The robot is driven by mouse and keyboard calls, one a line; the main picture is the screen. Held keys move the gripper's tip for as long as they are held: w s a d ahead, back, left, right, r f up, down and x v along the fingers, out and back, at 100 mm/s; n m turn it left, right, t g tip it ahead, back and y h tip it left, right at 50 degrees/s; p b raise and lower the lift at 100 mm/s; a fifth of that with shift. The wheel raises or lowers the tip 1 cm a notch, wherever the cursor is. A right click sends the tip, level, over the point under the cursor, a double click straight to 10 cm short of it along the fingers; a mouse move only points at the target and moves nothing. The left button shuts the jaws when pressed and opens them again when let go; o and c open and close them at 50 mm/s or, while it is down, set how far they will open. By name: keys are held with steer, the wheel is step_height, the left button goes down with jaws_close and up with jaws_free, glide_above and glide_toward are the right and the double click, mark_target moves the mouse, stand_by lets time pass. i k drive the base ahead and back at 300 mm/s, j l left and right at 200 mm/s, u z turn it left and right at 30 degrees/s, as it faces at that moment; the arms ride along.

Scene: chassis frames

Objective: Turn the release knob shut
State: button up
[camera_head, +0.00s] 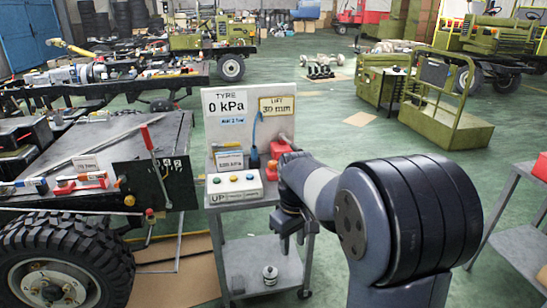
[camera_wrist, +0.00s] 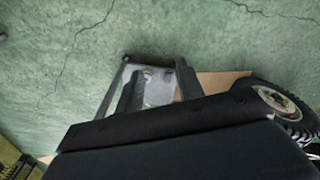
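No part is labelled as the release knob, and I cannot tell for sure which it is. A small red knob-like part (camera_head: 150,214) sits low beside the truck chassis, near the lever with a red grip (camera_head: 151,140). A small orange knob-like part (camera_head: 130,200) is just left of it. My gripper (camera_head: 297,243) hangs fingers-down at the right side of the grey cart (camera_head: 232,245), apart from these parts. In the wrist view my gripper (camera_wrist: 159,88) has its fingers spread, with nothing held between them; a pale grey surface shows beyond.
The cart carries a panel (camera_head: 227,131) reading 0 kPa and 30 mm, and a button box (camera_head: 232,187). A small silver object (camera_head: 270,274) stands on its lower shelf. The large tyre (camera_head: 62,270) is at lower left. A grey table (camera_head: 520,215) is at right.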

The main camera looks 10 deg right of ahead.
mark_target(272, 164)
steer(key=i+z, duration=0.1)
steer(key=i, duration=0.4)
steer(key=i+j+z, duration=0.1)
steer(key=i, duration=0.4)
steer(key=i+j, duration=0.2)
steer(key=i, duration=0.25)
steer(key=i+j+z, duration=0.15)
steer(key=i, duration=0.35)
